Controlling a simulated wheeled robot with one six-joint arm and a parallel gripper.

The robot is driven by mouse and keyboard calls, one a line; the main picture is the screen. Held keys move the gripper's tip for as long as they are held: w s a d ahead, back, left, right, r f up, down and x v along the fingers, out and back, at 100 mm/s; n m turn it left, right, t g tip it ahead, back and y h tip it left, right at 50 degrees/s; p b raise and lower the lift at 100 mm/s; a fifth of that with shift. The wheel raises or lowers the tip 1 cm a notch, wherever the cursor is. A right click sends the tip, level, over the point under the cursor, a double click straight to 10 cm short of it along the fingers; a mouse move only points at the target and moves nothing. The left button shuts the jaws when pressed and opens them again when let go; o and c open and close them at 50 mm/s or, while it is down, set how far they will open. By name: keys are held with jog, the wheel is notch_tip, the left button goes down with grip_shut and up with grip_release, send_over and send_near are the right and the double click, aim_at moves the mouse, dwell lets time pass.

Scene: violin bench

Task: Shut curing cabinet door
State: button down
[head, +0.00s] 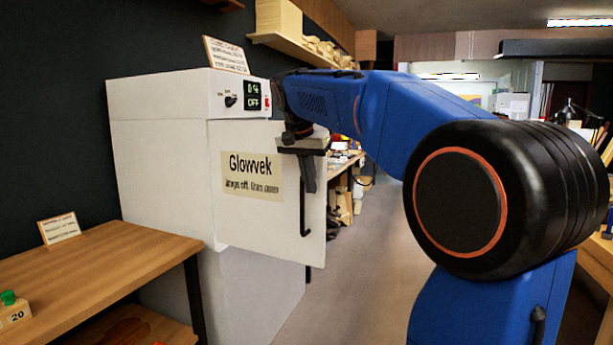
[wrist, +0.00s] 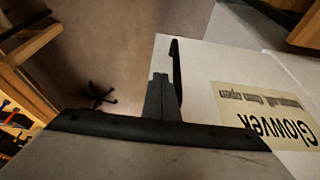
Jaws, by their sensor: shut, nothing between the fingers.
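The curing cabinet (head: 155,150) is a white box against the dark wall, with a control panel reading OFF. Its white door (head: 250,225) bears a "Glowvek" label and stands ajar, its right edge swung out past the cabinet front. A black bar handle (head: 304,215) is near that edge; it also shows in the wrist view (wrist: 175,60). My gripper (head: 308,188) is shut and empty, fingers pointing down over the outer face of the door close to the handle. In the wrist view the fingertips (wrist: 160,78) overlap the door's edge region beside the handle. Contact cannot be told.
A wooden table (head: 110,265) with a small sign and a green-topped block stands at the left. Open grey floor (head: 375,260) lies right of the door. A cluttered workbench (head: 345,160) is behind it. A wheeled stool base (wrist: 97,95) shows in the wrist view.

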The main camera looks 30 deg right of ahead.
jog(key=shift+w+d, duration=0.8)
jog(key=shift+d, duration=0.35)
